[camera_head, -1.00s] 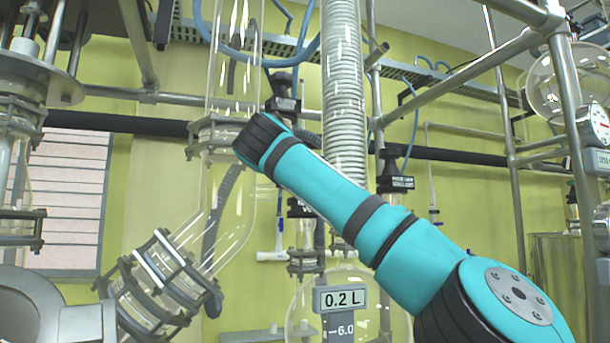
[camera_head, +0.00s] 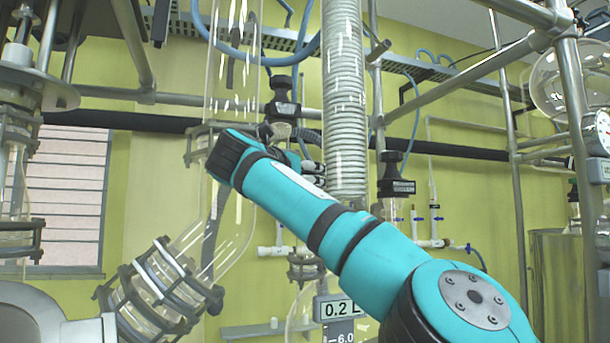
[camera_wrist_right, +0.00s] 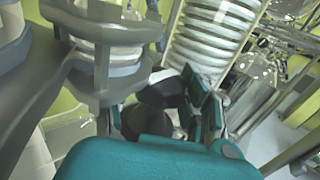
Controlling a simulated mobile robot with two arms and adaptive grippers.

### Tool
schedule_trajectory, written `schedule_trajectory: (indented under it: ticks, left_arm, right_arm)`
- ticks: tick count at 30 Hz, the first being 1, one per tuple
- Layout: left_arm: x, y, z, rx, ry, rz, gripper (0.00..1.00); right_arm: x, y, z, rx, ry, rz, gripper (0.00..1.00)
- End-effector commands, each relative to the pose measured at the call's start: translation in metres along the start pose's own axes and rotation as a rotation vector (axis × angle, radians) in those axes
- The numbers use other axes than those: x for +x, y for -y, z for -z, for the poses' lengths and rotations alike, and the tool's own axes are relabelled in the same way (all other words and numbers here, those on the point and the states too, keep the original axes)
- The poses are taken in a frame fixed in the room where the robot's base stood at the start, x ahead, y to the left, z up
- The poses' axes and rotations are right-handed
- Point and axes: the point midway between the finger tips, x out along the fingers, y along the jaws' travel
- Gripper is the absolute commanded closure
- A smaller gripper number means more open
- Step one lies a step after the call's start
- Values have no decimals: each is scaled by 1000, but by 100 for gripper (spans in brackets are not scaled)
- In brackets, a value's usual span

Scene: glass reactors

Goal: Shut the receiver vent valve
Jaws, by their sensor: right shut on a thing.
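My right arm crosses the head view from the lower right, and its wrist covers part of the glasswork. My right gripper (camera_head: 308,166) shows only partly behind it, near the coiled condenser. In the right wrist view, its teal fingers are closed about a black valve knob (camera_wrist_right: 163,92). Most of the knob and its label are hidden, so I cannot read which valve it is or see its setting. Another black valve knob (camera_head: 282,87) with a label stands above my wrist, and a labelled one (camera_head: 392,165) stands to the right. My left gripper is not in view.
The coiled condenser (camera_head: 344,95) rises close beside my gripper. A clamped glass elbow (camera_head: 165,285) is at lower left. A volume display (camera_head: 337,309) reads 0.2 L, partly covered by my arm. Metal frame bars (camera_head: 470,77) cross at the right.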

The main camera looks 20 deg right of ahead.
Motion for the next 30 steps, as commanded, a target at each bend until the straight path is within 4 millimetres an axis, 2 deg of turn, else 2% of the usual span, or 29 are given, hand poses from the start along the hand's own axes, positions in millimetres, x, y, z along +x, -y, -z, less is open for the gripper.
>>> schedule_trajectory:
  ticks: [1, 5, 14, 23, 30]
  left_arm:
    - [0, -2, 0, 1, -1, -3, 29]
    - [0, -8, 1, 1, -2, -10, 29]
    - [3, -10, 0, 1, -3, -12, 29]
    - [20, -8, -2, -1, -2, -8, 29]
    - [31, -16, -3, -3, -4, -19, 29]
  right_arm:
    - [0, -1, 2, -1, -3, -1, 52]
    - [0, -1, 2, -1, -2, -2, 37]
    - [-4, -1, 2, -1, 0, -3, 37]
    - [-38, -1, 2, -1, 1, -4, 37]
    - [-67, 0, 2, 0, 0, -3, 37]
